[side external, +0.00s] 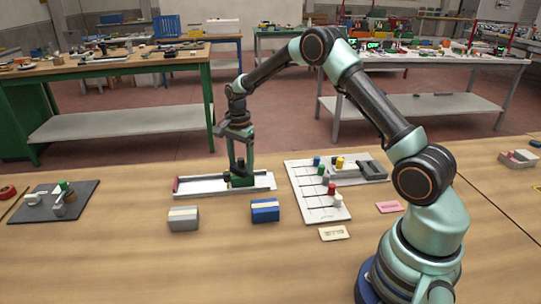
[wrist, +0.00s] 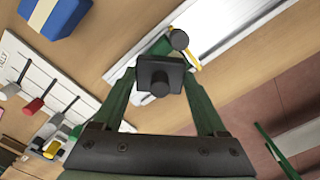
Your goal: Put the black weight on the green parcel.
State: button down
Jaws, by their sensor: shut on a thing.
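My gripper (side external: 240,168) is shut on the black weight (wrist: 160,76), a dark block with a round knob, in the wrist view. Its two green fingers press the weight from both sides. The green parcel (side external: 240,181) sits on the long white tray (side external: 205,187) in the side view, directly below my gripper. In the wrist view a green part shows just beyond the weight, mostly hidden by it. The weight is close over the parcel; I cannot tell whether they touch.
A blue parcel (side external: 265,211) and a grey parcel (side external: 183,218) stand in front of the tray. A white board (side external: 310,195) with coloured pegs lies to the right. A dark mat (side external: 78,210) with small items lies at the far left. The table front is clear.

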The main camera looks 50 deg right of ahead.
aim_at(241, 159)
jog(key=shift+f, duration=0.1)
grip_release()
jog(key=s+a+r+n+t, duration=0.1)
jog(key=s+a+r+n, duration=0.15)
jog(key=r, duration=0.75)
jog(key=s+a+r+n+t, duration=0.1)
jog(key=s+a+r+n, duration=0.15)
jog(key=r, duration=0.65)
jog(key=s+a+n+t, duration=0.1)
jog(key=s+a+n, duration=0.2)
jog(key=s+n, duration=0.3)
jog(key=s+a+n+t, duration=0.2)
jog(key=s+n, duration=0.5)
jog(key=s, duration=0.4)
jog(key=shift+a+r+t, duration=0.3)
jog(key=shift+a+r, duration=0.1)
jog(key=shift+r, duration=0.05)
